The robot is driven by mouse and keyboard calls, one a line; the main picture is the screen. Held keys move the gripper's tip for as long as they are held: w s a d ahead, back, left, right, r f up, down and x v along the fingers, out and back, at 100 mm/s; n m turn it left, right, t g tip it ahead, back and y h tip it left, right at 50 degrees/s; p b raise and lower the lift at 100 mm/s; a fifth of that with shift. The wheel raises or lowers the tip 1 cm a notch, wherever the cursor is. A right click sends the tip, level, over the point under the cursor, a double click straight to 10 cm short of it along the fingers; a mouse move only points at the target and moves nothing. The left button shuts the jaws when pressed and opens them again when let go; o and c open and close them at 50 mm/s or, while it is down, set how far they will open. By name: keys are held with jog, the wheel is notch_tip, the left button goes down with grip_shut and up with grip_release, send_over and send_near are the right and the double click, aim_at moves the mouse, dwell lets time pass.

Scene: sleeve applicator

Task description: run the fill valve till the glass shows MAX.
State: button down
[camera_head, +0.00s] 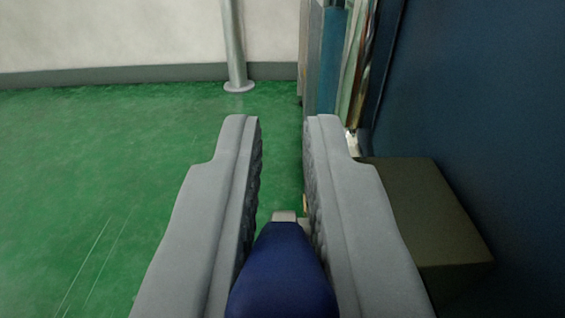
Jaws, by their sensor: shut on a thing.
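My gripper (281,125) reaches forward from the bottom of the view, with a grey finger on each side. It is shut on a dark blue handle (281,275) low between the fingers. The handle has a small light grey end piece (284,215) at its far end. The fingertips extend past it and stand apart with green floor between them. I cannot tell from this view whether the blue handle belongs to the fill valve. I cannot make out a glass or a MAX mark.
A dark blue panel (480,100) fills the right side, with a dark olive box (425,215) at its foot. A blue upright (330,60) and shiny strips (355,70) stand ahead. A grey post (233,45) stands at the wall. Green floor (100,180) is clear at left.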

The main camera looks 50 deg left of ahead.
jog(key=shift+w+a+r+g+h, duration=0.1)
jog(key=shift+w+a+g+h, duration=0.1)
jog(key=shift+g+h, duration=0.25)
jog(key=shift+w+a+r+g+h, duration=0.1)
jog(key=shift+a+g+h, duration=0.1)
jog(key=shift+g+h, duration=0.25)
jog(key=shift+w+a+g+h, duration=0.2)
jog(key=shift+g+h, duration=0.1)
jog(key=shift+h, duration=0.25)
jog(key=shift+w+a+g+h, duration=0.15)
jog(key=shift+g+h, duration=0.15)
jog(key=shift+h, duration=0.25)
jog(key=shift+w+a+f+g+h, duration=0.15)
jog(key=shift+a+g+h, duration=0.1)
jog(key=shift+g+h, duration=0.4)
jog(key=shift+w+a+f+g+h, duration=0.2)
jog(key=shift+g+h, duration=0.25)
jog(key=shift+h, duration=0.4)
jog(key=c, duration=1.4)
grip_release()
jog(key=shift+a, duration=0.1)
jog(key=shift+c, duration=0.2)
